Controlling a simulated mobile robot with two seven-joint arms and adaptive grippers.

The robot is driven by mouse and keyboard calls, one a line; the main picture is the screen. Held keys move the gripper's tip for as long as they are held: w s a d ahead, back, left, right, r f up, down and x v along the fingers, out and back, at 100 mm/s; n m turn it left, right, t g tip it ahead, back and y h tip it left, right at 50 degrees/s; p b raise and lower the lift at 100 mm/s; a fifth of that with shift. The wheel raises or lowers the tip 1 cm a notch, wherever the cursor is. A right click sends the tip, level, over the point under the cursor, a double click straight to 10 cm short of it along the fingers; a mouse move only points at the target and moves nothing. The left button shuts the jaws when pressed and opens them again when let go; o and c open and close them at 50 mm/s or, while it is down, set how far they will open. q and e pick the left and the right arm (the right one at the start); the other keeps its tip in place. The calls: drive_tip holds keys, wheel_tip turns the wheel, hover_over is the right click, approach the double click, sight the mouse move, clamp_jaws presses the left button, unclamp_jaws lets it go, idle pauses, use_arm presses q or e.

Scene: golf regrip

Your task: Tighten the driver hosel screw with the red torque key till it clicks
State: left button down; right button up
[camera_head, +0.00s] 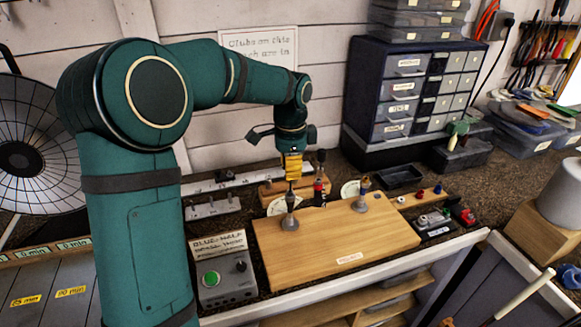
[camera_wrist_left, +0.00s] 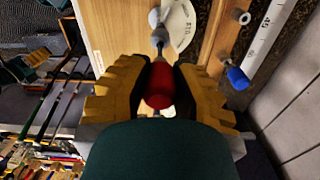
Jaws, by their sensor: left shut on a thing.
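My left gripper (camera_head: 293,177) points down over the back left part of the wooden board (camera_head: 345,238). In the left wrist view its yellow fingers (camera_wrist_left: 160,88) are shut on a red handle (camera_wrist_left: 160,86), which looks like the torque key. A thin grey shaft runs from it to a grey fitting (camera_wrist_left: 158,38) beside a white dial marked STD (camera_wrist_left: 182,28). In the head view a grey post (camera_head: 289,214) stands right below the fingers; the fingers hide the red handle there. I cannot tell whether the key sits in the screw. The right gripper is not in view.
A second post (camera_head: 360,203) stands on the board's right. A black and red upright tool (camera_head: 320,178) stands just right of my gripper. A grey box with a green button (camera_head: 223,273) is at the front left. A drawer cabinet (camera_head: 415,88) stands behind. The board's front is clear.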

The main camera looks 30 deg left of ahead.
use_arm(q)
drive_tip(key=m+p, duration=0.1)
drive_tip(key=m, duration=0.2)
drive_tip(key=shift+r+m+p, duration=0.1)
drive_tip(key=shift+m+p, duration=0.2)
drive_tip(key=shift+p, duration=0.1)
drive_tip(key=shift+m+p, duration=0.3)
drive_tip(key=shift+m, duration=0.8)
drive_tip(key=m+p, duration=0.1)
drive_tip(key=m, duration=0.1)
drive_tip(key=shift+m, duration=0.3)
drive_tip(key=shift+m+p, duration=0.75)
drive_tip(key=shift+m, duration=0.45)
drive_tip(key=shift+f+m, duration=0.2)
drive_tip(key=shift+m, duration=0.2)
